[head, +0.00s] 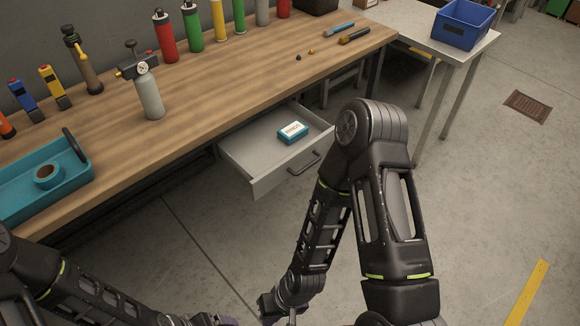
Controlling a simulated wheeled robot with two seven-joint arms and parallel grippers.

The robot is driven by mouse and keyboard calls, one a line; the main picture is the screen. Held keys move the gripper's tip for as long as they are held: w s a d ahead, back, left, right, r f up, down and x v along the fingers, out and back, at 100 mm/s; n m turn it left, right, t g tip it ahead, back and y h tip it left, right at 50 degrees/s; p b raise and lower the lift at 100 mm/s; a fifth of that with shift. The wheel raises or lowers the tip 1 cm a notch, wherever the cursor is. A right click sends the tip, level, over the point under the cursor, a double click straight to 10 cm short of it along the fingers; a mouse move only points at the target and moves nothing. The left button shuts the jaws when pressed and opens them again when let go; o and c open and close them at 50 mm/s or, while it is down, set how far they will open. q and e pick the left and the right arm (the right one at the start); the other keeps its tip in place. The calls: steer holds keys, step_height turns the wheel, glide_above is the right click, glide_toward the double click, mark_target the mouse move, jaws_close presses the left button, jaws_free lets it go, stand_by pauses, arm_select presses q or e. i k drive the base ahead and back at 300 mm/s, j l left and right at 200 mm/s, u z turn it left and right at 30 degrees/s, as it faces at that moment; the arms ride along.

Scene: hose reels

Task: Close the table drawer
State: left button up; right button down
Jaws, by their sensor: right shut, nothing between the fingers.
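The table drawer (262,166) is grey and hangs open under the wooden workbench, pulled out toward the lower right. Its dark bar handle (304,163) is on the front panel. A small blue box with a white label (292,132) lies inside the drawer. My right gripper (272,306) is low at the bottom edge, well below the drawer and apart from it. It is shut and empty, partly cut off by the frame.
The workbench (225,85) carries a teal tray (75,182), a grey bottle with a gauge (149,95), several coloured cylinders and hand tools. A side table with a blue bin (461,25) stands at the upper right. The floor before the drawer is clear except for my right arm.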

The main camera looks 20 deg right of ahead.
mark_target(255, 150)
steer(key=i+j+z, duration=0.15)
steer(key=z, duration=0.3)
steer(key=i+j+z, duration=0.2)
steer(key=z, duration=0.2)
steer(key=i+j+z, duration=0.1)
steer(key=j+z, duration=0.35)
steer(key=l, duration=0.1)
